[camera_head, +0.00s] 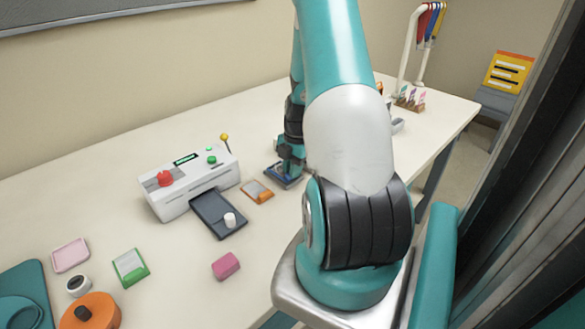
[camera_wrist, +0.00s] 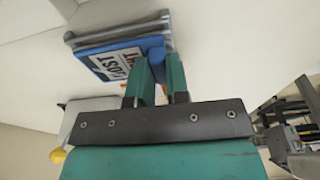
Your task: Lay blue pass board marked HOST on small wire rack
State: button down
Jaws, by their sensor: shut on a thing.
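My gripper (camera_head: 288,163) points down at the table beside the white laminator, partly hidden behind my own arm. In the wrist view its two fingers (camera_wrist: 160,64) are shut on the edge of the blue pass board (camera_wrist: 155,44). The board has a white label with dark letters that read HOST, upside down, with red print beside it. The small wire rack (camera_wrist: 122,29) shows as grey metal bars along the board's far edge and under it. The board lies flat over the rack; I cannot tell whether its full weight rests there. In the head view the board (camera_head: 283,181) is small beneath the gripper.
The laminator (camera_head: 190,182) has a red knob, a yellow-tipped lever and a dark front tray (camera_head: 217,214). An orange card (camera_head: 257,191) lies between tray and gripper. A green card (camera_head: 131,267), pink card (camera_head: 70,255), pink block (camera_head: 226,265) and orange roll (camera_head: 90,312) lie nearer.

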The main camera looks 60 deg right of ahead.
jog(key=shift+f, duration=0.1)
jog(key=shift+f, duration=0.15)
jog(key=c, duration=1.1)
grip_release()
